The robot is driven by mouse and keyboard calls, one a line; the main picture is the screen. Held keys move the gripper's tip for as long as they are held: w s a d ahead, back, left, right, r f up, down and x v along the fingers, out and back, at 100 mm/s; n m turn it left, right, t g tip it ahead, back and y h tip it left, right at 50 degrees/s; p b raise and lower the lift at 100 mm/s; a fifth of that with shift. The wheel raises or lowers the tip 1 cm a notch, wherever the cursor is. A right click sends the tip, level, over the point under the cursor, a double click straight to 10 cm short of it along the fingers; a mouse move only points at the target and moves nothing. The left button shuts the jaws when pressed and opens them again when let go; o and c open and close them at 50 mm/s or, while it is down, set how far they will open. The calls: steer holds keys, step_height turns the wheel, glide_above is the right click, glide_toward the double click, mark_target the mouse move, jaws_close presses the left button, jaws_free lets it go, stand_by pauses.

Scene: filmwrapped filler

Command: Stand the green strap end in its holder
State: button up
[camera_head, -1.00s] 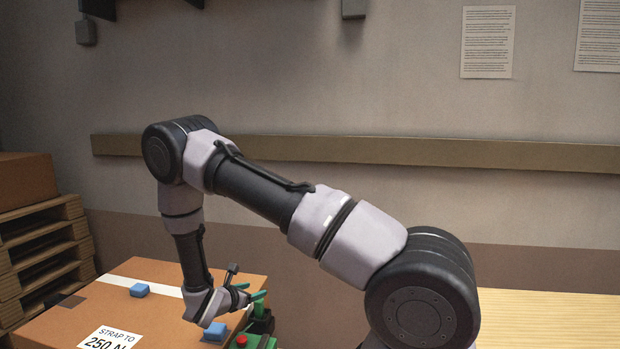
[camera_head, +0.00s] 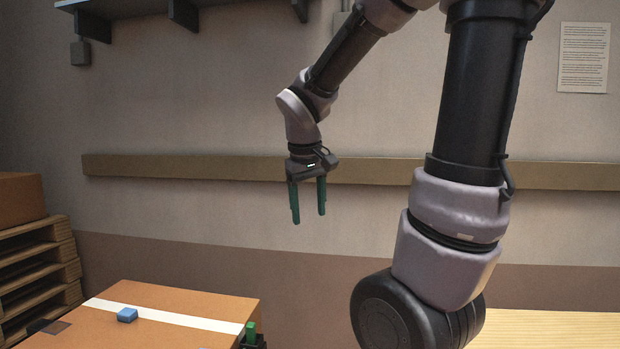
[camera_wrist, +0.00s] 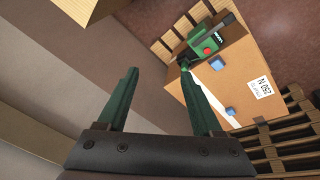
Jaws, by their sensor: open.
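The green strap end (camera_head: 251,329) stands upright at the right end of the white strap (camera_head: 175,318), at the box's right edge in the head view. A dark part beside it is cut off by the frame, so I cannot tell how it sits in a holder. In the wrist view the green end (camera_wrist: 184,64) shows small at the strap's end, beside a green and black tool (camera_wrist: 205,46) with a red button. My gripper (camera_head: 308,218) is open and empty, its green fingers pointing down, high above and right of the box, apart from everything.
The cardboard box (camera_head: 185,301) carries a blue block (camera_head: 127,315); a second blue block (camera_wrist: 216,62) shows in the wrist view. Wooden pallets (camera_head: 40,265) stand at left, and a light wooden surface (camera_head: 550,328) at lower right. A rail (camera_head: 220,168) runs along the wall behind my gripper.

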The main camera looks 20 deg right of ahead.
steer(key=s+a+r+m+t+y, duration=0.3)
steer(key=s+r+m+t, duration=0.1)
steer(key=s+r, duration=0.4)
steer(key=shift+a+r+m+t+y, duration=0.15)
steer(key=shift+m+t+y, duration=0.2)
steer(key=shift+m, duration=0.35)
